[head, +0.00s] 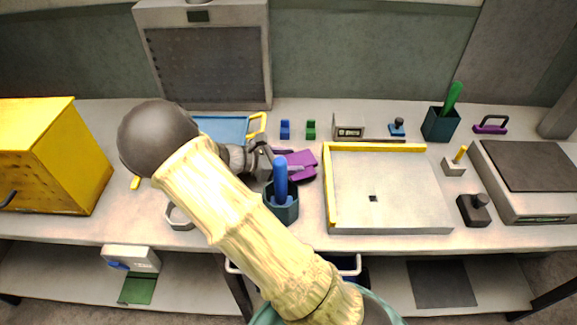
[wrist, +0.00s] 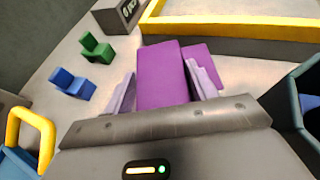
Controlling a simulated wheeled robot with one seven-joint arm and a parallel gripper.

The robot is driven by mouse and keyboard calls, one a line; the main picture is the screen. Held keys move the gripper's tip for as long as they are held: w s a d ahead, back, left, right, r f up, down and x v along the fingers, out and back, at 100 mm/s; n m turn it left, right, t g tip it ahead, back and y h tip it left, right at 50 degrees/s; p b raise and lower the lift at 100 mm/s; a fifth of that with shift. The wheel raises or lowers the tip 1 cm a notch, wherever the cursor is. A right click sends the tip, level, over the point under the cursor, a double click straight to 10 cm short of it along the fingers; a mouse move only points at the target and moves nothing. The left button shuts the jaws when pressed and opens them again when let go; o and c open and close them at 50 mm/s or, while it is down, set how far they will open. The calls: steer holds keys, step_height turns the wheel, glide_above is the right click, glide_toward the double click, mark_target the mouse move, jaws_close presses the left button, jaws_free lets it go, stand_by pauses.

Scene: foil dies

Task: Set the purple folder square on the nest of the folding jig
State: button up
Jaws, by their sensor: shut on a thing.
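The purple folder (head: 305,163) is in my gripper (head: 283,163), over the middle of the bench. In the wrist view the folder (wrist: 163,68) lies between the two pale fingers, with another purple part of it or beside it on the right. My gripper is shut on it. I cannot tell whether the folder touches the bench. A pale square board with yellow rails along its left and far sides, seemingly the folding jig (head: 410,205), lies right of my gripper. It has a small dark mark on its surface. I cannot make out a separate nest.
A dark teal pot (head: 283,207) with a blue handle stands just in front of my gripper. Small blue (head: 285,129) and green (head: 311,129) blocks stand behind. A blue tray (head: 222,130) is at back left. A black knobbed block (head: 473,210) sits right of the board.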

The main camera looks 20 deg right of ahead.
steer(key=shift+f, duration=1.2)
steer(key=shift+f, duration=0.1)
steer(key=o, duration=1)
steer(key=shift+a+r, duration=0.2)
steer(key=shift+a, duration=0.1)
steer(key=v, duration=1.1)
steer(key=shift+a, duration=0.25)
